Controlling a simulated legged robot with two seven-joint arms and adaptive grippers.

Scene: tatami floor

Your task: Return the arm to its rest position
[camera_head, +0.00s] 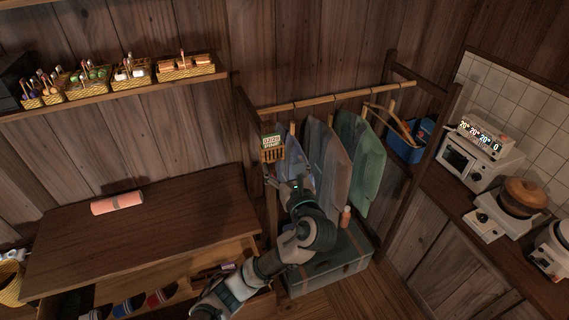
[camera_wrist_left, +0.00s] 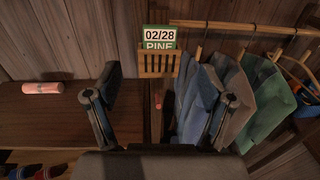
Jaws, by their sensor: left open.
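My left arm reaches up from the bottom middle of the head view. My left gripper (camera_head: 283,180) is in front of the clothes rack, just below a small wooden holder (camera_head: 272,154) with a green and white card (camera_head: 270,141). In the left wrist view the two fingers of the gripper (camera_wrist_left: 158,112) stand wide apart with nothing between them. The card there (camera_wrist_left: 159,37) reads "02/28 PINE" and sits in the slatted holder (camera_wrist_left: 159,65) beyond the fingertips. My right gripper is in neither view.
Garments (camera_head: 325,155) hang from a wooden rod (camera_head: 330,98) right beside the gripper. A grey chest (camera_head: 330,269) stands below. A wooden desk (camera_head: 170,235) with a pink roll (camera_head: 117,203) and an open drawer is at left. A counter with appliances (camera_head: 480,150) is at right.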

